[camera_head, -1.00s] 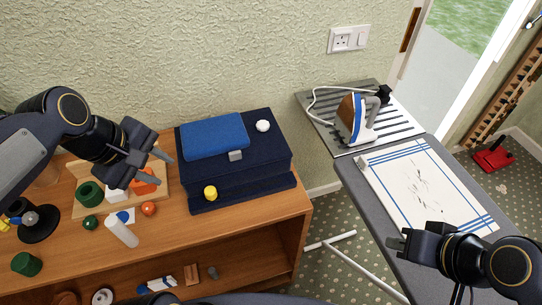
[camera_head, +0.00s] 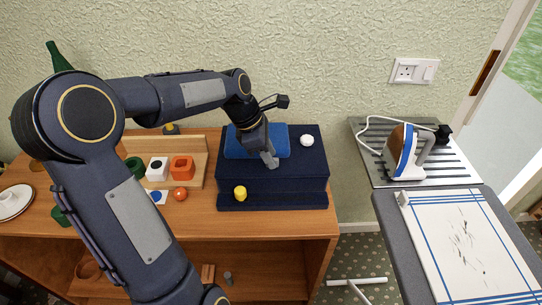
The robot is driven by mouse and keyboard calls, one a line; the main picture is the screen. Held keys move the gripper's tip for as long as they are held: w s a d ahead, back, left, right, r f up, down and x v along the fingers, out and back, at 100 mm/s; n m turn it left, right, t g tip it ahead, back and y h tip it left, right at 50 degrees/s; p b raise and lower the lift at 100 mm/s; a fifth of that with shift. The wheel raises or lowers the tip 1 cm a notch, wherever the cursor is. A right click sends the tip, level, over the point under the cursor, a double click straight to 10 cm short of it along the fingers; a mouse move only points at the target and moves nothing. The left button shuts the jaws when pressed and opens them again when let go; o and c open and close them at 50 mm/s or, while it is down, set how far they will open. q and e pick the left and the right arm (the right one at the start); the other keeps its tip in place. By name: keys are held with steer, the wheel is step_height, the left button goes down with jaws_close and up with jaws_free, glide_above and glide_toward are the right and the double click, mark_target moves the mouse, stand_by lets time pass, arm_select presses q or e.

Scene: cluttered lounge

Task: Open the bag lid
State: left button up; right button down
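The dark navy bag (camera_head: 310,172) sits on the wooden cabinet, with a bright blue lid (camera_head: 277,135) lying closed on its top. My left arm reaches across from the left, and my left gripper (camera_head: 268,158) points down at the lid's front edge, where the small grey clasp was visible earlier. The gripper covers that spot and part of the lid, so I cannot tell whether its fingers are closed on the clasp. My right gripper is out of view.
A wooden shape board (camera_head: 197,165) and an orange ball (camera_head: 180,194) are left of the bag.

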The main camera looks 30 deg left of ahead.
arm_select(q)
steer(key=shift+w+d+f, duration=0.1)
steer(key=shift+f, duration=0.25)
jaws_close()
